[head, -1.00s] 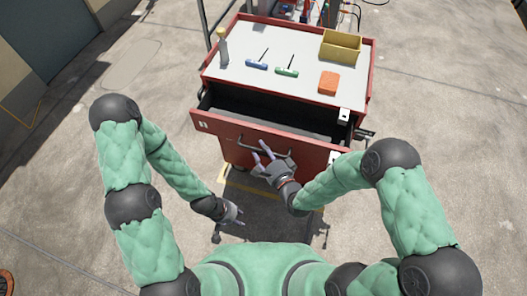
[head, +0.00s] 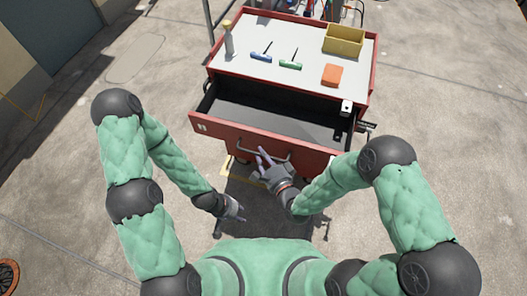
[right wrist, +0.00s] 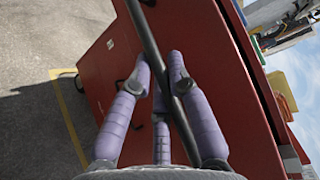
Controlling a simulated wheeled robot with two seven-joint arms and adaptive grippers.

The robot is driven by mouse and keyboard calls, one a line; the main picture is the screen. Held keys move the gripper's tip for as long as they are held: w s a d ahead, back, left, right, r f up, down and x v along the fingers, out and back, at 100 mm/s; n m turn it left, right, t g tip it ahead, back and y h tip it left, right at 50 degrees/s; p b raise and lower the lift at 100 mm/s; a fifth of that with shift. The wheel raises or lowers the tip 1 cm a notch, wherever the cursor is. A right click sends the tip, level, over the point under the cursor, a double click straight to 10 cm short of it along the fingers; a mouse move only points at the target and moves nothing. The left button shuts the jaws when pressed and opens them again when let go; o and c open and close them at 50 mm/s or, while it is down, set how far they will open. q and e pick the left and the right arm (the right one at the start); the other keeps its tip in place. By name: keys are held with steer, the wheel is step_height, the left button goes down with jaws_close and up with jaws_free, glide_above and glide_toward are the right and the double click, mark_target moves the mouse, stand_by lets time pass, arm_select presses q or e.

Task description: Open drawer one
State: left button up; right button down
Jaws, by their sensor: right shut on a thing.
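The red tool cart's top drawer (head: 215,130) stands well out from the cart, and its dark inside shows empty apart from a small dark item at its right end. My right gripper (head: 262,158) is at the drawer's dark bar handle (head: 278,152), below the front's upper edge. In the right wrist view the handle (right wrist: 165,75) runs between the purple fingers of my right gripper (right wrist: 163,72), which is shut on it. My left gripper (head: 240,214) hangs low over the ground, left of the right one and apart from the cart; its fingers are too small to judge.
The cart top (head: 300,30) carries a bottle (head: 228,42), a blue T-handle tool (head: 261,57), a green T-handle tool (head: 290,65), an orange block (head: 332,75) and a yellow bin (head: 343,40). Open concrete lies left and right of the cart.

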steer(key=shift+w, duration=0.15)
steer(key=c, duration=1.1)
jaws_free()
steer(key=shift+c, duration=0.2)
steer(key=v, duration=0.7)
steer(key=shift+s, duration=0.25)
steer(key=shift+d, duration=0.15)
